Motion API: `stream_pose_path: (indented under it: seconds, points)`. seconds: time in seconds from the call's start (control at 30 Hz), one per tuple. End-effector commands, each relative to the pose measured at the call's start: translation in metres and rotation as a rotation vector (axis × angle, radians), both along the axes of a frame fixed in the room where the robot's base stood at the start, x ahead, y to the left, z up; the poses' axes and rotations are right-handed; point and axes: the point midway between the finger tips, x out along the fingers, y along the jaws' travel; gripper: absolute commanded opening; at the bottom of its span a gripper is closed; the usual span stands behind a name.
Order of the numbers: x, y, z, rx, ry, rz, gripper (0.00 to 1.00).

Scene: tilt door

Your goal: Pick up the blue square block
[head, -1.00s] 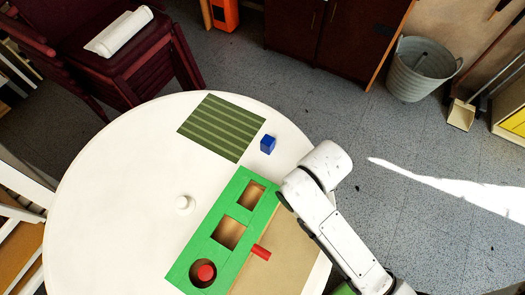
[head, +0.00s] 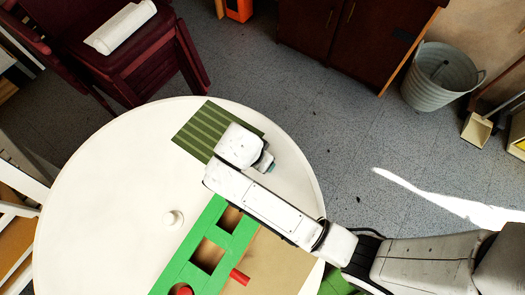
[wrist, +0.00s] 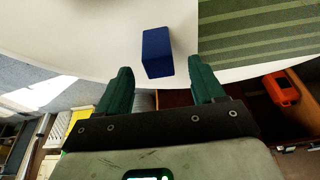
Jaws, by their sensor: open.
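The blue square block (wrist: 157,53) stands on the white round table (head: 110,190). It shows in the wrist view just beyond and between my two fingers, close to the edge of the striped green mat. In the head view now the block is hidden behind my arm. My gripper (wrist: 160,88) is open, with one dark green finger on each side and nothing between them. In the head view my arm reaches over the table near the mat's lower right corner, and the fingers are mostly hidden.
The striped green mat (head: 196,131) lies at the back.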

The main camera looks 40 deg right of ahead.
Motion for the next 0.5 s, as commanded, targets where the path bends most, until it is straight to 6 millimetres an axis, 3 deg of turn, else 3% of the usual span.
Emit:
stream_pose_path:
  seconds: [0.17, 0.5]
  points:
    - [0.0, -0.004, -0.01, 0.0, 0.001, 0.0, 0.68]
    - [0.003, -0.018, -0.051, 0.0, 0.002, -0.001, 0.68]
